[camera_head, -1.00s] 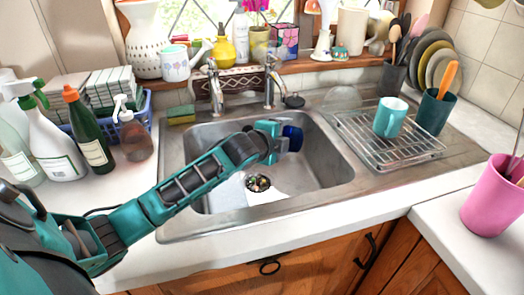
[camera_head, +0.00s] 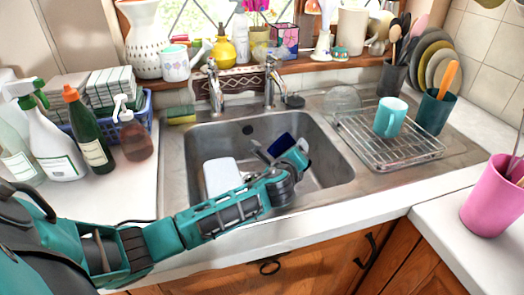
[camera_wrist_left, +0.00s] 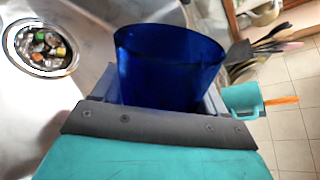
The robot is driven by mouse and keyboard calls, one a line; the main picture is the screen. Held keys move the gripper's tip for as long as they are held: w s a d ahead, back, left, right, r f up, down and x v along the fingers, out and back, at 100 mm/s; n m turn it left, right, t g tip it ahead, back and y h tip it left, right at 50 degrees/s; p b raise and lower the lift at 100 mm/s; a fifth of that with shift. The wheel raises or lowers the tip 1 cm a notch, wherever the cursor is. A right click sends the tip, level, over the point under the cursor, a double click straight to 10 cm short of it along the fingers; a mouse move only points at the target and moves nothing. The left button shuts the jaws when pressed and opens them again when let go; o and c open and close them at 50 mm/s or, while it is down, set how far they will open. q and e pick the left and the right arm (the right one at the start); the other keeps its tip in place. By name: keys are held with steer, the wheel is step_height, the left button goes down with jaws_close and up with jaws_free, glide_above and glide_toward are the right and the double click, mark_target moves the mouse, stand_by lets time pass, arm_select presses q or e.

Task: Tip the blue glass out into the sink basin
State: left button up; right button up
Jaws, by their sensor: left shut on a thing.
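The blue glass (camera_head: 281,146) is held over the right part of the sink basin (camera_head: 330,160), tilted in the head view. My left gripper (camera_head: 283,154) is shut on it, with a finger on each side. In the left wrist view the glass (camera_wrist_left: 168,65) stands out beyond the gripper (camera_wrist_left: 160,105), its rim away from the palm. Its inside and any contents cannot be made out. The drain strainer (camera_wrist_left: 40,48), holding small coloured bits, shows left of the glass in the wrist view. My right gripper is not in view.
A white flat shape (camera_head: 222,176) shows in the basin left of my gripper. Taps (camera_head: 268,85) stand behind. A wire rack (camera_head: 392,142) with a teal mug (camera_head: 390,117) is at the right. Bottles (camera_head: 88,135) stand at the left. A pink cup (camera_head: 492,195) stands front right.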

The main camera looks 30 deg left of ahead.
arm_select(q)
steer(key=shift+f+m+y, duration=0.3)
steer(key=shift+m+y, duration=0.1)
steer(key=shift+m, duration=0.1)
step_height(320, 180, up, 3)
steer(key=shift+d+f+m+t+y, duration=0.15)
steer(key=shift+m+t+y, duration=0.15)
steer(key=shift+m, duration=0.4)
steer(key=d+m, duration=0.1)
steer(key=r+m+y, duration=0.1)
steer(key=d+m+t, duration=0.1)
steer(key=shift+w+d+r+m, duration=0.15)
steer(key=shift+d+r+m, duration=0.15)
steer(key=shift+d+r+m+t+y, duration=0.4)
steer(key=shift+d+r+m+y, duration=0.25)
steer(key=shift+m, duration=0.55)
